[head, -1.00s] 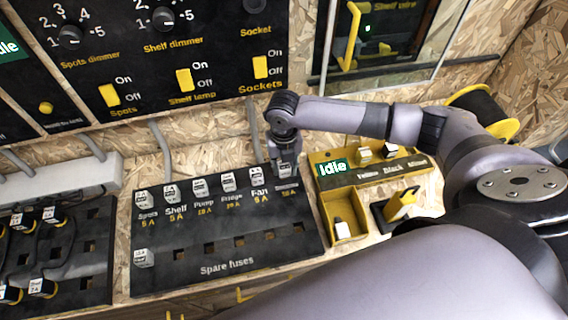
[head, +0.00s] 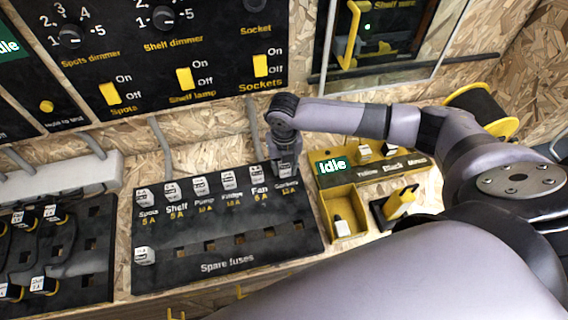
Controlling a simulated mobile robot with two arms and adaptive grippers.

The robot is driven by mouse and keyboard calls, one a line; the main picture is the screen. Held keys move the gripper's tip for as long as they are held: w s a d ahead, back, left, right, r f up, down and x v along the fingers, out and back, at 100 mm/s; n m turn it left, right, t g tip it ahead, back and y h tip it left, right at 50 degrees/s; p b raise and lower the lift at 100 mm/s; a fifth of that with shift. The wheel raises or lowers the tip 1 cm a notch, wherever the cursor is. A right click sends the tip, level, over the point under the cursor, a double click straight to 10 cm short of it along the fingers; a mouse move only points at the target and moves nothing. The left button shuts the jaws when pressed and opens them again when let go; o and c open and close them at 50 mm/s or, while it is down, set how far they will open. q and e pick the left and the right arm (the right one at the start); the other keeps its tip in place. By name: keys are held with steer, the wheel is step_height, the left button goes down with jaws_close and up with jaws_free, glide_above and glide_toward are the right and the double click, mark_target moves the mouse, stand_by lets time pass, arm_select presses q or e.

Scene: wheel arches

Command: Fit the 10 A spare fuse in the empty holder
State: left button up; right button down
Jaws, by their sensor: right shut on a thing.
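The black fuse panel (head: 165,275) lies on the bench, with a top row of holders and a "Spare fuses" row below. White-topped fuses such as the Pump fuse (head: 201,186) and the Fan fuse (head: 258,171) stand in the top row. One white-topped spare fuse (head: 144,256) stands at the left end of the spare row; the other spare slots are dark and empty. My right gripper (head: 284,172) points down at the rightmost top holder, above its label. It is shut on a fuse, mostly hidden by the fingers; I cannot tell how deep it sits. My left gripper is out of view.
A yellow unit (head: 328,198) with an "Idle" display, a tray and small blocks stands right of the panel. A black holder with a yellow piece (head: 401,203) is beside it. A charging board (head: 95,290) lies left. The switch wall (head: 215,70) rises behind.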

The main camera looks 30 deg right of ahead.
steer(key=c, duration=1.2)
jaws_free()
steer(key=o, duration=0.5)
step_height(320, 180, up, 9)
steer(key=p, duration=0.9)
steer(key=shift+r, duration=0.1)
